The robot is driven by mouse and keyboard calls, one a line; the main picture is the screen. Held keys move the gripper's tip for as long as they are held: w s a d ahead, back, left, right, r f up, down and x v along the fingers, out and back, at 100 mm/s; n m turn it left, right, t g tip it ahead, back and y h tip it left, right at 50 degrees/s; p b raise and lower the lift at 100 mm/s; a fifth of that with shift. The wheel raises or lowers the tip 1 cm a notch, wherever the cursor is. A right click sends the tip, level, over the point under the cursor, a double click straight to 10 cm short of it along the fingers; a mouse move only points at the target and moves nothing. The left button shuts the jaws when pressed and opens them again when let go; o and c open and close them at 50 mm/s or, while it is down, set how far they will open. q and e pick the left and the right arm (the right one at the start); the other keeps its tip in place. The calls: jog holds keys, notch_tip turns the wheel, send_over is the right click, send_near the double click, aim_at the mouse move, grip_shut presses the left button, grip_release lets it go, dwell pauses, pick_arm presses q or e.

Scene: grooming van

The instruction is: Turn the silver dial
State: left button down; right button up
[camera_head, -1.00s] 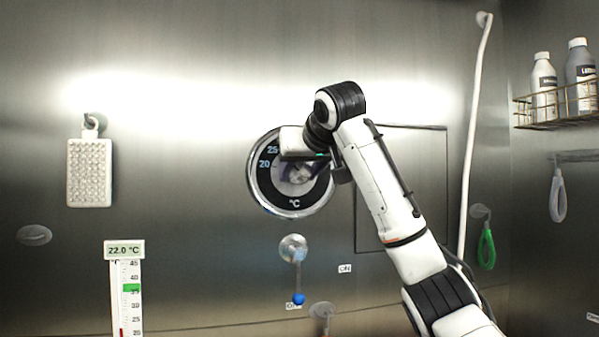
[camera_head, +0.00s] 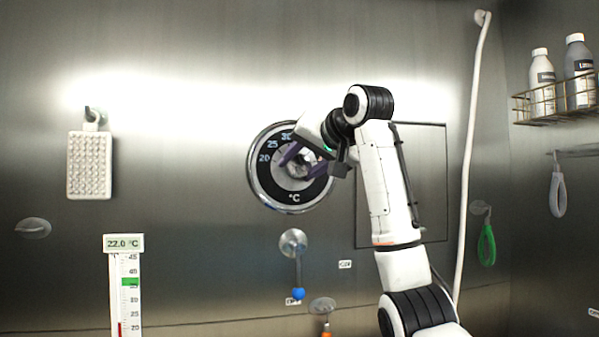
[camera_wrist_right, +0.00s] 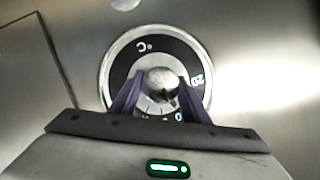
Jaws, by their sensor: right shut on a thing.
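The silver dial (camera_head: 298,163) is a knob at the middle of a round black scale with a metal rim (camera_head: 252,185) on the steel wall. The scale shows 20, 25, 30 and °C. My right gripper (camera_head: 299,164) is at the dial, its purple fingers on either side of the knob. In the right wrist view the gripper (camera_wrist_right: 157,92) is shut on the silver dial (camera_wrist_right: 161,82), with the fingers partly hiding the scale. My right wrist hides the right side of the scale in the head view. My left gripper is not in view.
A thermometer (camera_head: 124,244) reading 22.0 °C stands at the lower left. A lever with a blue knob (camera_head: 298,293) hangs below the dial. A pale hose (camera_head: 468,170) and a bottle rack (camera_head: 555,103) are at the right.

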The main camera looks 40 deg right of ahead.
jog(key=m+b, duration=0.1)
jog(key=m+t+y+b, duration=0.1)
jog(key=m, duration=0.1)
jog(key=shift+f+t+y, duration=0.2)
jog(key=shift+t+y, duration=0.1)
jog(key=m+t+b, duration=0.1)
jog(key=m+b, duration=0.1)
jog(key=m, duration=0.1)
jog(key=shift+y, duration=0.3)
jog(key=shift+m+t+b, duration=0.5)
jog(key=shift+m+t, duration=0.1)
jog(key=shift+m, duration=0.4)
jog(key=shift+m+t, duration=0.3)
jog(key=shift+m, duration=0.3)
jog(key=shift+b, duration=0.3)
jog(key=shift+m, duration=0.3)
jog(key=o, duration=1.1)
jog(key=shift+r, duration=0.1)
jog(key=shift+c, duration=0.2)
